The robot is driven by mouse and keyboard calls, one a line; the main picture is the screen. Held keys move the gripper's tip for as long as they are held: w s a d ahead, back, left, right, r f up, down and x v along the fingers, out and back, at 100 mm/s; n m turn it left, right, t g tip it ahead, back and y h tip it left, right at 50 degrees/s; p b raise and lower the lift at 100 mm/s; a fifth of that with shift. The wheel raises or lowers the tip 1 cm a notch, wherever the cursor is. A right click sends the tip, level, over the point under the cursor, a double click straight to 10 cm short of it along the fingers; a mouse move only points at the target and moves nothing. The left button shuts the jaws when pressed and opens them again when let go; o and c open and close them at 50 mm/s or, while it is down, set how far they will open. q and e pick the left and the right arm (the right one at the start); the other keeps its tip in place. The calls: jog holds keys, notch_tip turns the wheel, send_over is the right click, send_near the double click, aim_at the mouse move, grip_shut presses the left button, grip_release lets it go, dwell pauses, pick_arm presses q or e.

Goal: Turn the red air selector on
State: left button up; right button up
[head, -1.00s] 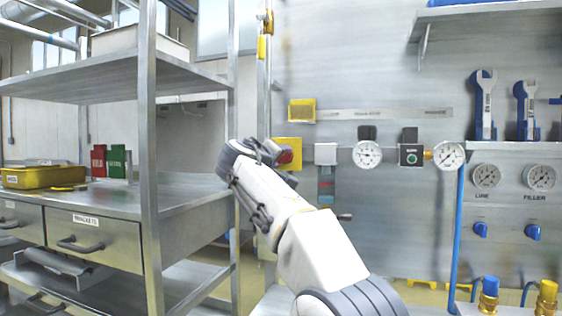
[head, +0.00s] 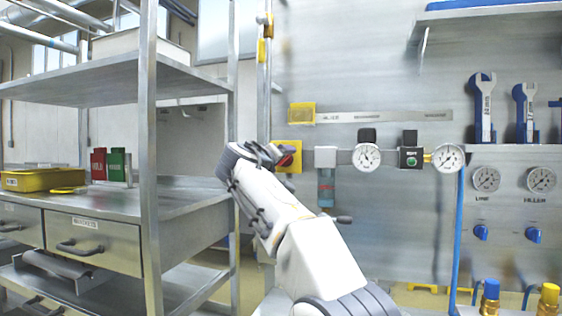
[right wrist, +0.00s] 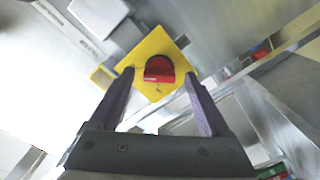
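The red air selector (right wrist: 159,66) is a round red knob on a yellow square plate (right wrist: 155,42) on the wall panel. In the head view the selector (head: 288,158) is partly hidden behind my right gripper (head: 268,154). In the right wrist view my right gripper (right wrist: 158,76) is open, its two dark fingers on either side of the knob with a gap on each side. A pale mark shows on the knob's lower edge. Whether the fingertips reach the knob's depth is unclear. My left gripper is not in view.
Right of the selector are a filter bowl (head: 326,187), a gauge (head: 367,157), a block with a green button (head: 410,157) and another gauge (head: 447,157). A steel shelf rack (head: 148,160) stands close on the left, with a yellow tray (head: 40,179) on it.

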jog(key=b+v, duration=0.5)
jog(key=v, duration=0.5)
jog(key=shift+s, duration=0.25)
jog(key=shift+r, duration=0.1)
